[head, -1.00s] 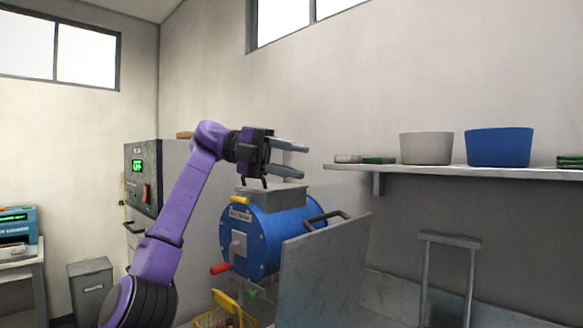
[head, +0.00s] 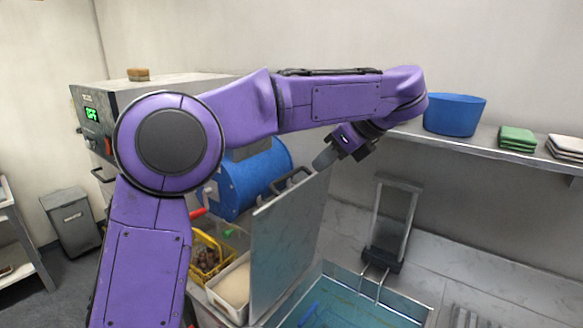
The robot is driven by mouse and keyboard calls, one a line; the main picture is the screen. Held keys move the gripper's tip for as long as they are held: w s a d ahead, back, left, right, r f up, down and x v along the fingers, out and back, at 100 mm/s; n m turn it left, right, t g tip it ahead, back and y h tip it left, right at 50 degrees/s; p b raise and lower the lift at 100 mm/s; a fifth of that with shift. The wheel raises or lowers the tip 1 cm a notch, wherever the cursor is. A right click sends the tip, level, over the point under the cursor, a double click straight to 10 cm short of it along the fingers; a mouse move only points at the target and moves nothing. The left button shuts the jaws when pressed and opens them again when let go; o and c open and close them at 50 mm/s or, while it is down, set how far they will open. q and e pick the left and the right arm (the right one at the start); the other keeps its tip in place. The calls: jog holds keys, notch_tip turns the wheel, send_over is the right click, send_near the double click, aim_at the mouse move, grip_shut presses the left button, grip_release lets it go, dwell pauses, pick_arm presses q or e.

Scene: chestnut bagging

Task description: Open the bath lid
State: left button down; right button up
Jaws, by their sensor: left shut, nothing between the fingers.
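The bath lid (head: 287,238) is a flat grey panel standing up on edge at the left side of the bath (head: 345,297), which shows open blue water at the bottom of the view. A dark handle (head: 291,181) sits on the lid's far side near its top edge. My left gripper (head: 323,161) is shut and empty. It points down and to the left, close to the lid's top right corner; I cannot tell if it touches. My purple left arm crosses in front of the scene. My right gripper is not in view.
A blue drum (head: 247,183) stands behind the lid. A yellow basket (head: 207,255) and a pale tub (head: 233,286) sit left of it. A metal frame (head: 393,215) stands behind the bath. A shelf (head: 480,152) holds a blue bucket (head: 454,114) and folded cloths (head: 517,138).

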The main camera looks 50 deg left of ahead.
aim_at(287, 191)
pick_arm(q)
jog(key=b+x, duration=0.1)
jog(key=x, duration=0.3)
jog(key=a+r+b+x, duration=0.1)
jog(key=x, duration=0.3)
jog(key=b+x, duration=0.1)
jog(key=x, duration=0.2)
jog(key=shift+s+a, duration=0.15)
jog(key=shift+a, duration=0.45)
jog(key=shift+s, duration=0.1)
jog(key=shift+a, duration=0.1)
